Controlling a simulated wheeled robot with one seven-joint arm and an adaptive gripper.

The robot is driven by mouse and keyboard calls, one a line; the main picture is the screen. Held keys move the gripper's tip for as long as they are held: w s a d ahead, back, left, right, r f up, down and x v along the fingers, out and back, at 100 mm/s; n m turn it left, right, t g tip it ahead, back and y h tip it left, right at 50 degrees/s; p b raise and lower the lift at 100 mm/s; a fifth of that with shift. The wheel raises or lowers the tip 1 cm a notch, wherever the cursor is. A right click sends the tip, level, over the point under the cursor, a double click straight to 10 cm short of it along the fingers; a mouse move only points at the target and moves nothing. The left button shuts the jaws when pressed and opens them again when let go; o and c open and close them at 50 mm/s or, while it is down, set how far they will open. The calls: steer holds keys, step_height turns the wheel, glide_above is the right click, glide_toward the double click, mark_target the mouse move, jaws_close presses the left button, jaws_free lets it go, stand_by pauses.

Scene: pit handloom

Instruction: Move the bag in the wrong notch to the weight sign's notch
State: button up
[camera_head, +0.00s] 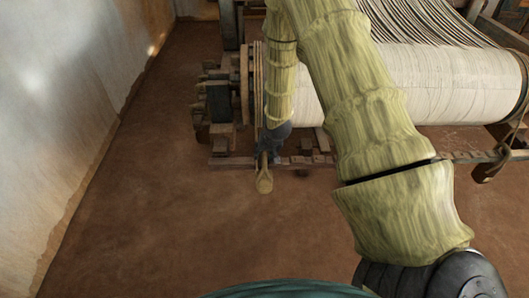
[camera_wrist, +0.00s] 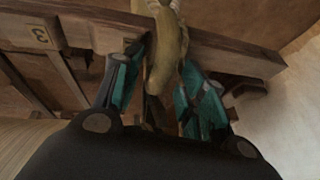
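A tan, slender bag (camera_wrist: 168,52) shows in the wrist view between the two fingers of my gripper (camera_wrist: 163,62), in front of a wooden beam. I cannot make out the weight sign.
The loom's cloth roll (camera_head: 440,85) fills the right of the head view. A notched wooden rail (camera_head: 310,160) runs low along its front. Dark wooden frame parts (camera_head: 220,105) stand left of my gripper. The earth floor in front and the left side by the wall (camera_head: 60,110) are clear.

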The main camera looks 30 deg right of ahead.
steer(key=shift+s, duration=0.1)
steer(key=v, duration=1.2)
stand_by(0.4)
steer(key=s+a+f+n+g, duration=0.1)
steer(key=s+a+f+n, duration=0.1)
steer(key=s+a+f, duration=0.4)
steer(key=s+a+f+n+g, duration=0.2)
steer(key=s+a+f, duration=0.5)
steer(key=s, duration=1)
steer(key=s+a+f+n+g, duration=0.2)
steer(key=s+a+f, duration=0.4)
steer(key=s+f, duration=0.3)
steer(key=shift+s+a+f+y, duration=0.2)
steer(key=shift+s+a+y, duration=0.15)
steer(key=shift+s, duration=0.8)
